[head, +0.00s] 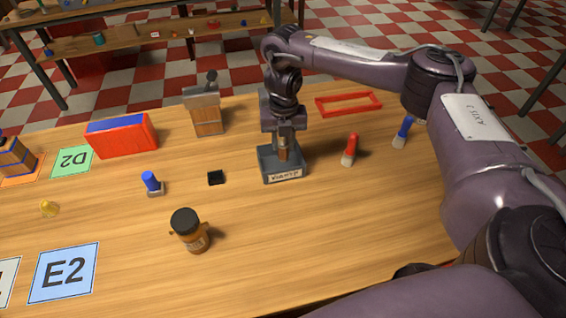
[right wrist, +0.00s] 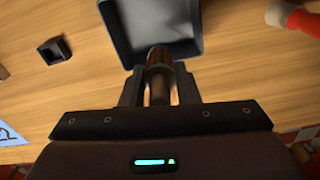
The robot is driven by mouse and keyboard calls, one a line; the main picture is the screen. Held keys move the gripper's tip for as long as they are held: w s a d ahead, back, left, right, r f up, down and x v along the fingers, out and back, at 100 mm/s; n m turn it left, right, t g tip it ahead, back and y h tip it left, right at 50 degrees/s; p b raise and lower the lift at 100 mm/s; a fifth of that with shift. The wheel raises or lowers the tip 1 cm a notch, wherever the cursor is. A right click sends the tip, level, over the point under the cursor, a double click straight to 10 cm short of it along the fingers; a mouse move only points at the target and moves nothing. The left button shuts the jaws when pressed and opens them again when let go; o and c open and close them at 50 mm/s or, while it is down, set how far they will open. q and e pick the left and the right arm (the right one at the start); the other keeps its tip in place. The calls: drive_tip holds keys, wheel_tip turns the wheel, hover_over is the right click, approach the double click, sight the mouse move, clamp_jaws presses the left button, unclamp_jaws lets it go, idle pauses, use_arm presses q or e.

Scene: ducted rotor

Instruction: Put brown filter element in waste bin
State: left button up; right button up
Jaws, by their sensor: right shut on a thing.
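The brown filter element (head: 283,155) is a small brown cylinder held in my right gripper (head: 283,142). It also shows between the fingers in the right wrist view (right wrist: 159,62). The waste bin (head: 284,173) is a small grey open box with a white label on its front, standing on the table. My right gripper points down at the bin, and the element's lower end is at the bin's opening. I cannot tell how far it reaches below the rim. The bin (right wrist: 118,28) also shows beyond the fingers in the right wrist view. My left gripper is not in view.
A small black square holder (head: 215,178) lies left of the bin. A red-and-white piece (head: 350,149) stands to its right. A brown jar with a black lid (head: 190,231) stands nearer. A red box (head: 121,135) and a red frame (head: 348,104) lie farther back. The front table is mostly clear.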

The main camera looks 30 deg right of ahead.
sight(283, 159)
wheel_tip(283, 159, down, 8)
drive_tip(key=shift+r+b, duration=0.25)
drive_tip(key=shift+b, duration=0.85)
drive_tip(key=o, duration=1)
drive_tip(key=shift+f, duration=0.15)
drive_tip(key=shift+c, duration=0.2)
drive_tip(key=shift+r, duration=0.35)
wheel_tip(283, 159, up, 12)
drive_tip(key=p, duration=0.3)
drive_tip(key=shift+f+p, duration=0.15)
drive_tip(key=shift+p, duration=0.15)
drive_tip(key=shift+s+f, duration=0.1)
